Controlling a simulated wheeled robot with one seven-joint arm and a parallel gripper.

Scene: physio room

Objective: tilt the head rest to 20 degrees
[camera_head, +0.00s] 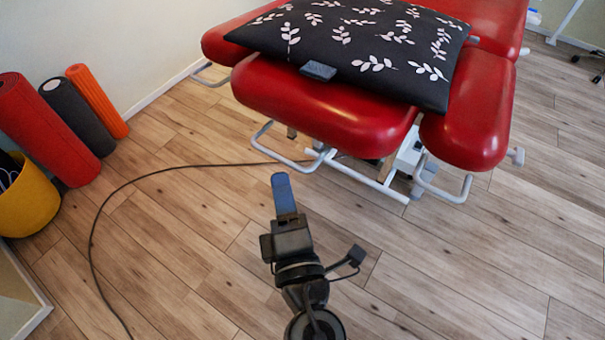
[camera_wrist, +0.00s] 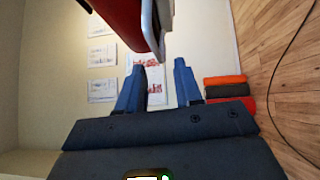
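The red padded head rest (camera_head: 325,112) is the near middle section of the treatment table, between two red side pads. It looks about level, but its exact angle cannot be told. A black pillow with white leaves (camera_head: 365,45) lies over its top. White bar handles (camera_head: 285,150) hang under the front pads. My gripper (camera_head: 282,180) is in front of and below the head rest, apart from it. In the wrist view its blue fingers (camera_wrist: 160,66) stand apart with nothing held between them. A red pad (camera_wrist: 122,22) and a white bar (camera_wrist: 153,35) show beyond the fingers.
A dark grey object (camera_head: 318,71) sits at the pillow's near edge. Rolled mats (camera_head: 50,130) and a yellow bin (camera_head: 28,202) stand at the left wall. A dark cable (camera_head: 150,178) curves over the wooden floor.

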